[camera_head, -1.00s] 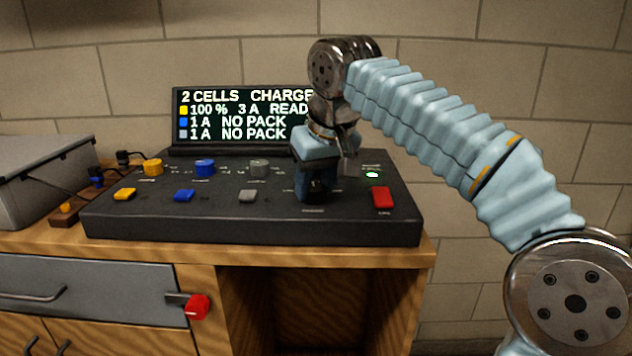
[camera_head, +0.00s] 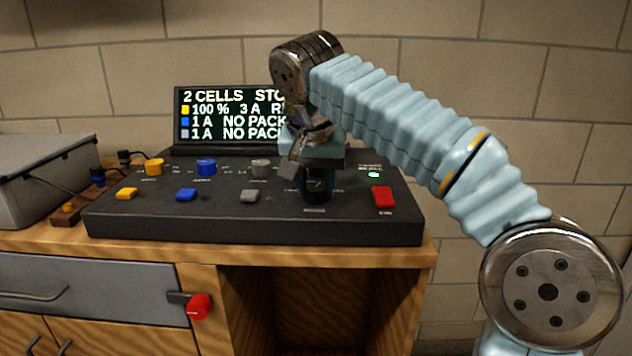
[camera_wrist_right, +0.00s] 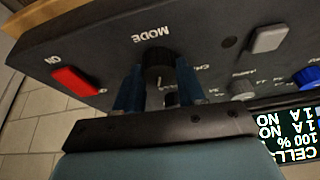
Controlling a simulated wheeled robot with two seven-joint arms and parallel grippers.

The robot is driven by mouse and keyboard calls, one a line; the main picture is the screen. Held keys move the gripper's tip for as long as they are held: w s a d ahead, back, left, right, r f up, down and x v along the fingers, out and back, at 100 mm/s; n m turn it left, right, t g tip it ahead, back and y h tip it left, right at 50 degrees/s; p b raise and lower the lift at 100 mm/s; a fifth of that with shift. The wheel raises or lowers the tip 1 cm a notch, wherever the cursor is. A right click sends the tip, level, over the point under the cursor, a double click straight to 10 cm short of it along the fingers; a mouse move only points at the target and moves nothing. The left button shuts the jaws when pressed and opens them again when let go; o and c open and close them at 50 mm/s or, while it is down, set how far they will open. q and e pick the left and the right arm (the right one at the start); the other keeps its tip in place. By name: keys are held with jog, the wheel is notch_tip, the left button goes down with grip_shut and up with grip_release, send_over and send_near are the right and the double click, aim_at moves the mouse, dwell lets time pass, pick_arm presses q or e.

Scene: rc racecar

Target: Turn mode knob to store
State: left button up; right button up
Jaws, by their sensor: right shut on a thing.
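The black mode knob (camera_head: 316,188) stands on the charger's sloping panel (camera_head: 120,222), right of the grey button. My right gripper (camera_head: 314,178) is over it from above, and its fingers are shut on the knob. In the right wrist view, the knob (camera_wrist_right: 157,62) sits between the two blue fingers, below the upside-down word MODE. The display (camera_head: 225,115) reads "2 CELLS STO", and the rest of that line is hidden behind my right arm. My left gripper is not in view.
A red button (camera_head: 383,197) and a lit green lamp (camera_head: 374,174) are right of the knob. Yellow (camera_head: 154,167), blue (camera_head: 206,167) and grey (camera_head: 260,167) knobs stand to its left. A grey box (camera_head: 40,175) is at the far left.

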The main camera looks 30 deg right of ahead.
dwell(0.4)
jog(key=o, duration=1.1)
jog(key=shift+c, duration=0.2)
jog(key=shift+r, duration=0.1)
